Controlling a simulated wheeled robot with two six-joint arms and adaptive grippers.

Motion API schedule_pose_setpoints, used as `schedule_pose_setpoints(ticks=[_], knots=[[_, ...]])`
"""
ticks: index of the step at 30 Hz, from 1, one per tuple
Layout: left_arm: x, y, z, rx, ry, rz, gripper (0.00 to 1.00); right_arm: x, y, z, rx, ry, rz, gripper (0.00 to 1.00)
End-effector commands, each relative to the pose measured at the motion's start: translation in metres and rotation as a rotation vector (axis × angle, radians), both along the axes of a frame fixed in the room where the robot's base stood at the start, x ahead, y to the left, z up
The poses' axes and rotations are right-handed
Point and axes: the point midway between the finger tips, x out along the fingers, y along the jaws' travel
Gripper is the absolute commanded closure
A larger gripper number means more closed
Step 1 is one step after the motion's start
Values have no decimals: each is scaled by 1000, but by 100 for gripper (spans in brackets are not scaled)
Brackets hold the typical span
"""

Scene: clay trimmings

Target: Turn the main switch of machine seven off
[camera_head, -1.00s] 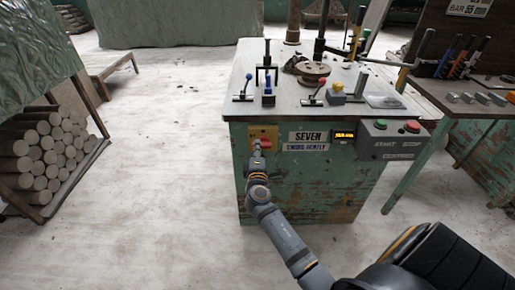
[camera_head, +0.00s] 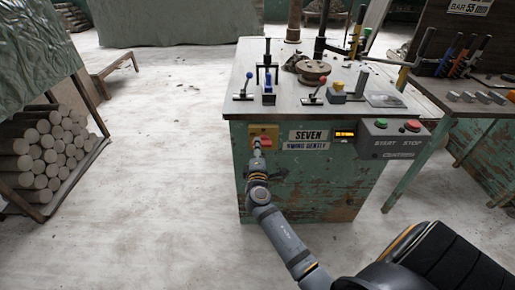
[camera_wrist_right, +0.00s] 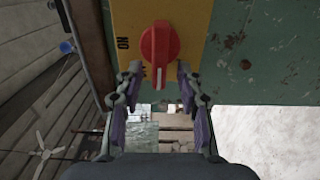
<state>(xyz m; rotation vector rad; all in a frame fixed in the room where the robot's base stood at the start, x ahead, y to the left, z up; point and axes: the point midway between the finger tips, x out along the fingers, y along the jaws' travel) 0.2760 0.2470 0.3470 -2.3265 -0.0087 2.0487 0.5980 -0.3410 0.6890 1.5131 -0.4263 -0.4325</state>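The main switch is a red rotary knob (camera_head: 265,141) on a yellow plate (camera_head: 257,130), on the front of the green machine labelled SEVEN (camera_head: 309,135). In the right wrist view the knob (camera_wrist_right: 159,48) shows large, with a white pointer line and the letters "ON" beside it on the plate. My right gripper (camera_head: 257,144) is in front of the plate and covers part of it. My left gripper is not in view.
A control box with green START and red STOP buttons (camera_head: 396,139) is on the machine's right, beside a small lit display (camera_head: 345,134). Levers with red and blue knobs (camera_head: 268,88) stand on top. The floor (camera_head: 165,170) left of the machine is clear.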

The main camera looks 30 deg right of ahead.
Motion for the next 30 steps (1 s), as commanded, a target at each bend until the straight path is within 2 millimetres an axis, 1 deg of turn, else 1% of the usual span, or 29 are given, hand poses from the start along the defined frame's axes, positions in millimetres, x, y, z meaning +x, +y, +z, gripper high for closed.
schedule_pose_setpoints(ticks=[6, 9, 12, 27, 29, 30], knots=[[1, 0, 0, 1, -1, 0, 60, -37, 22, -2, 4, 3, -1, 62], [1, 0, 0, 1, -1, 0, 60, -49, 30, -2, 4, 3, -1, 62], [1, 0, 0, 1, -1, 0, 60, -56, 34, -1, 2, 3, 0, 62], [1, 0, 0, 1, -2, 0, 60, -58, 35, -1, 1, 3, 0, 62], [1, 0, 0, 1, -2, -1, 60, -59, 34, -5, 14, 7, -3, 62], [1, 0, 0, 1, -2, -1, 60, -62, 33, -13, 42, 15, -10, 62]])
